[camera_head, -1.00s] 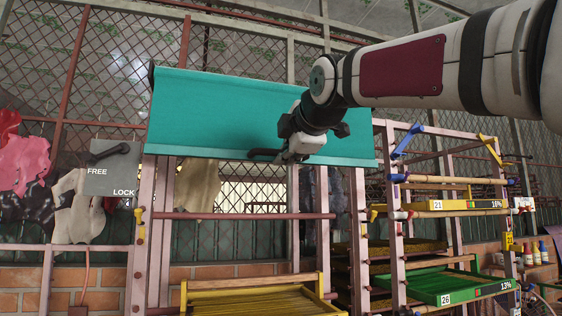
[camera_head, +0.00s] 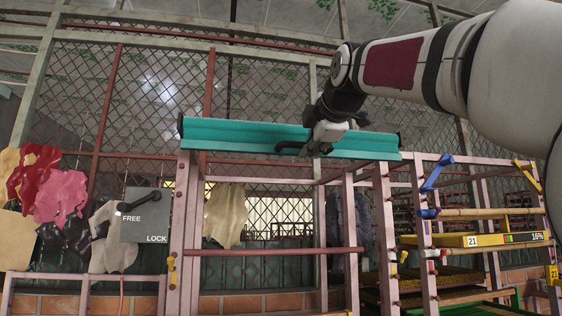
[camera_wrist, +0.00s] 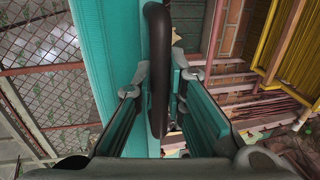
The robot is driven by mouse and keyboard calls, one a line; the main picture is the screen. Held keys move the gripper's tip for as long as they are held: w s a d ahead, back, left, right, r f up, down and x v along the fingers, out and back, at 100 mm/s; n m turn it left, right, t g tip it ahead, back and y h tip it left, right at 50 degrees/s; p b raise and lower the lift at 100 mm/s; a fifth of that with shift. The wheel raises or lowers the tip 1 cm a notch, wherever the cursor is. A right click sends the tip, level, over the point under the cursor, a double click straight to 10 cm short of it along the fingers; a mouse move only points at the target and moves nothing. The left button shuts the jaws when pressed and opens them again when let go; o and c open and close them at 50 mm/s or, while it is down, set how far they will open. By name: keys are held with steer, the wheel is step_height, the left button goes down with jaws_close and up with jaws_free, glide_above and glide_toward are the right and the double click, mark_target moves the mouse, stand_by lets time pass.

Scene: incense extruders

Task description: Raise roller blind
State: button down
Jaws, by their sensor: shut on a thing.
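The teal roller blind (camera_head: 240,133) is a short, wide strip across the top of the pink frame, mostly rolled up. Its dark curved handle (camera_head: 293,148) is on the lower edge near the middle. My gripper (camera_head: 322,146) is shut on this handle. In the wrist view the handle (camera_wrist: 157,65) stands between the two fingers of my gripper (camera_wrist: 158,88), and the teal blind (camera_wrist: 100,50) hangs beside it. A grey panel (camera_head: 150,222) marked FREE and LOCK is left of the blind, with its dark lever (camera_head: 140,202) lying over FREE.
The pink frame (camera_head: 187,225) has an open space below the blind. Racks with a yellow tray (camera_head: 480,239) stand at the right. Coloured hides (camera_head: 62,197) hang at the left. A wire mesh fence (camera_head: 260,85) is behind.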

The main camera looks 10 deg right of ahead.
steer(key=shift+r, duration=0.1)
steer(key=c, duration=1.6)
jaws_free()
steer(key=v, duration=1.2)
